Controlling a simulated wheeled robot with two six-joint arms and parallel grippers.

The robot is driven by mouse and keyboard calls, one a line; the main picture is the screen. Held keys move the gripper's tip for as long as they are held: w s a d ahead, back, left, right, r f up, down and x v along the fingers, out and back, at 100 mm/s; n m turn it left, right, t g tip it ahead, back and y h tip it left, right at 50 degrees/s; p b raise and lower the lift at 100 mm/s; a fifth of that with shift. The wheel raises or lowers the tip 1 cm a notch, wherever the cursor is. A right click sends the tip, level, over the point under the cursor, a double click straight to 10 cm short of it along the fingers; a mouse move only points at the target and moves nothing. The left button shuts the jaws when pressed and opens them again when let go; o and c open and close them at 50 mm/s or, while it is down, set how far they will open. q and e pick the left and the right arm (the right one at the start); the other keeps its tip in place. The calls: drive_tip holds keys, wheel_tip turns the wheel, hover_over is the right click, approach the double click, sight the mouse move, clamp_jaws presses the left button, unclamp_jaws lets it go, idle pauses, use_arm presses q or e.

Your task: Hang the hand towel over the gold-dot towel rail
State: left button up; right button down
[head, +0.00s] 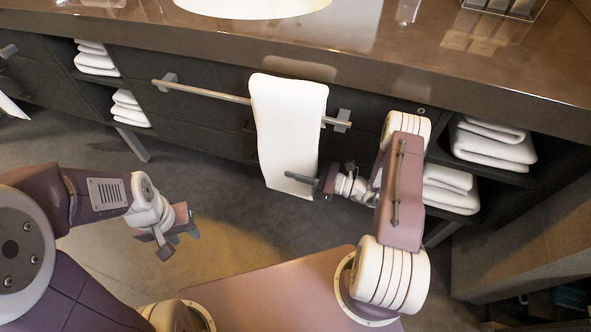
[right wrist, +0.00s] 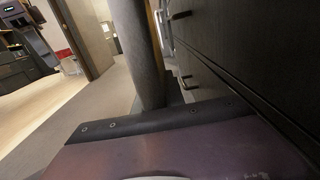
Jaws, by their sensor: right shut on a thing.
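The white hand towel (head: 288,130) hangs draped over the metal towel rail (head: 215,94) on the vanity front, toward the rail's right part in the head view. Its front side reaches well below the rail; its back side is hidden. A gold dot on the rail cannot be made out. My right gripper (head: 303,180) is at the lower front of the towel, shut on it. My left gripper (head: 175,238) is open and empty, away from the rail at the lower left.
The brown countertop (head: 400,70) overhangs the rail. Folded white towels fill the open shelves at left (head: 96,58) and right (head: 492,142). Another white cloth (head: 10,108) hangs at the far left. The right wrist view shows dark drawer fronts (right wrist: 225,70) close by.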

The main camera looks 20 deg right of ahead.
sight(295, 182)
drive_tip(key=shift+f+b, duration=1.85)
drive_tip(key=shift+f, duration=0.95)
drive_tip(key=c, duration=1.3)
unclamp_jaws()
drive_tip(key=shift+d, duration=0.1)
drive_tip(key=p+v, duration=0.3)
drive_tip(key=v, duration=0.6)
drive_tip(key=shift+s, duration=0.1)
